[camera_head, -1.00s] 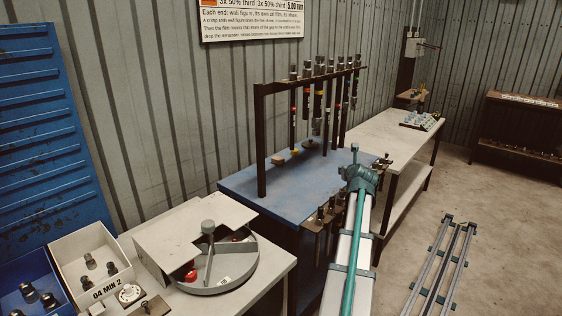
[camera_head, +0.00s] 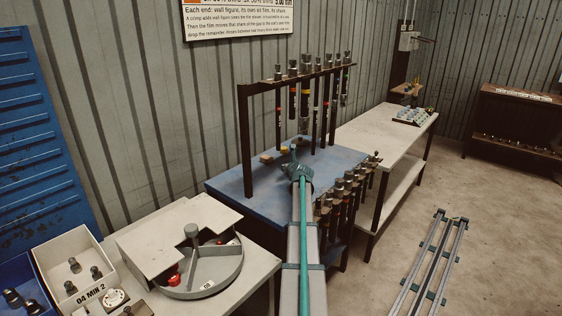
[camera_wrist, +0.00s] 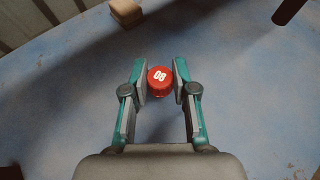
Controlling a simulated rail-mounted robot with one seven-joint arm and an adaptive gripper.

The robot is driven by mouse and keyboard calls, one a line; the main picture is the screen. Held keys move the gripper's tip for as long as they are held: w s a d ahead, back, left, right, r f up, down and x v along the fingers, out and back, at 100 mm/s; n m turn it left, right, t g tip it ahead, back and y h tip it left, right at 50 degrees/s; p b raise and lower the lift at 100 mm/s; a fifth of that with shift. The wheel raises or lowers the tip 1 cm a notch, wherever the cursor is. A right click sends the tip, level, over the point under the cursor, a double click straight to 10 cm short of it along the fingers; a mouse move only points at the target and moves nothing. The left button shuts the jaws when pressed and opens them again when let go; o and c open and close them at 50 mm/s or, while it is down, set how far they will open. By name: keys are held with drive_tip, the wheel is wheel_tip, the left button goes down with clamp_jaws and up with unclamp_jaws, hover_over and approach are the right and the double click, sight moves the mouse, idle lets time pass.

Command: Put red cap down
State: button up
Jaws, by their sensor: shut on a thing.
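A red cap (camera_wrist: 160,81) marked with white digits sits between the two finger pads of my gripper (camera_wrist: 159,77), which is shut on it. The blue bench top (camera_wrist: 60,120) shows below the cap in the wrist view. Whether the cap touches the bench is hard to tell. In the head view my arm reaches over the blue bench (camera_head: 228,182), and the cap and fingers are hidden behind the wrist.
A small wooden block (camera_wrist: 125,10) lies just beyond the left finger. A dark rack (camera_head: 245,140) with hanging hoses stands on the bench. A round divided tray (camera_head: 205,288) holding red pieces is at the lower left. Bare bench lies around the gripper.

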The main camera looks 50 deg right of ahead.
drive_tip(key=w+d, duration=0.2)
drive_tip(key=w, duration=0.1)
drive_tip(key=w+d+p, duration=0.1)
drive_tip(key=w+d, duration=0.2)
drive_tip(key=w+d+p, duration=0.1)
drive_tip(key=w+d, duration=0.1)
drive_tip(key=w, duration=0.1)
drive_tip(key=shift+d, duration=0.15)
drive_tip(key=f, duration=0.1)
drive_tip(key=f+p, duration=0.1)
drive_tip(key=shift+w+d+f+p, duration=0.15)
drive_tip(key=shift+w+f+p, duration=0.05)
drive_tip(key=shift+f+p, duration=0.15)
drive_tip(key=shift+f, duration=0.4)
drive_tip(key=shift+f, duration=0.1)
drive_tip(key=o, duration=0.7)
